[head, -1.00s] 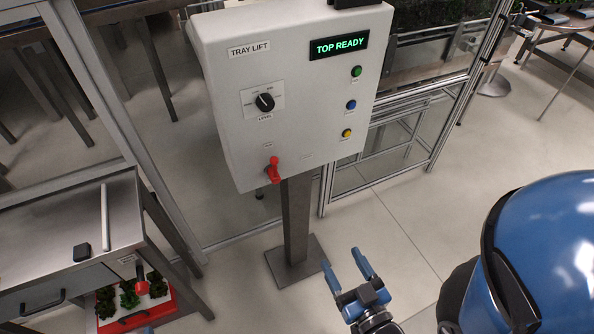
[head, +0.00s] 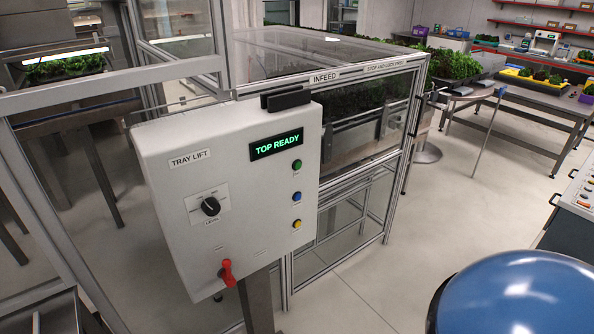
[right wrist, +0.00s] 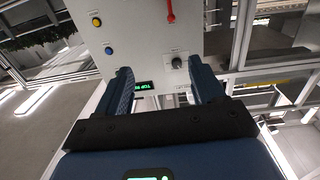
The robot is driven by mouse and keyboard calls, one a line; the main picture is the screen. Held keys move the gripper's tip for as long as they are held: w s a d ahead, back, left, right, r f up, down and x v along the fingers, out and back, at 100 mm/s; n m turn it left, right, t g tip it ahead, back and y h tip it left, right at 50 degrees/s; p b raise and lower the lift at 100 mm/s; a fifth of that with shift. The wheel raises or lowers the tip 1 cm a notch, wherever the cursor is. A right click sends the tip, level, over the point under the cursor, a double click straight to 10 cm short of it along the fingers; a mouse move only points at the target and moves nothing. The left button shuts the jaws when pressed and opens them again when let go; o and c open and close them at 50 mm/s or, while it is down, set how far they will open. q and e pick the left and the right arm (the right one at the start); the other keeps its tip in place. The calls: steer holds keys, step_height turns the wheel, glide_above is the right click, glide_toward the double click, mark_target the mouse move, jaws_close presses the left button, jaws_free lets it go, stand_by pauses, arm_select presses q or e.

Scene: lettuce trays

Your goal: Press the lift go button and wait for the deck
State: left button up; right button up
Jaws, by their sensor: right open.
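The tray lift control box (head: 165,213) stands on a post in the head view. Its display (head: 276,147) reads TOP READY in green. A green button (head: 297,164), a blue button (head: 297,196) and a yellow button (head: 297,224) run down its right side. A black level knob (head: 210,206) and a red lever (head: 227,272) are on the panel. In the right wrist view the box (right wrist: 140,35) appears upside down, beyond the open, empty fingers of my right gripper (right wrist: 166,85). The green button is not clearly visible there. My left gripper is not in view.
The glazed infeed enclosure (head: 345,130) stands right behind the box, with dark greens inside. A bench with trays (head: 525,90) is at the back right. A grey console (head: 580,195) is at the right edge. Open floor (head: 440,225) lies between.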

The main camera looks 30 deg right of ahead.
stand_by(0.4)
jaws_close()
stand_by(1.5)
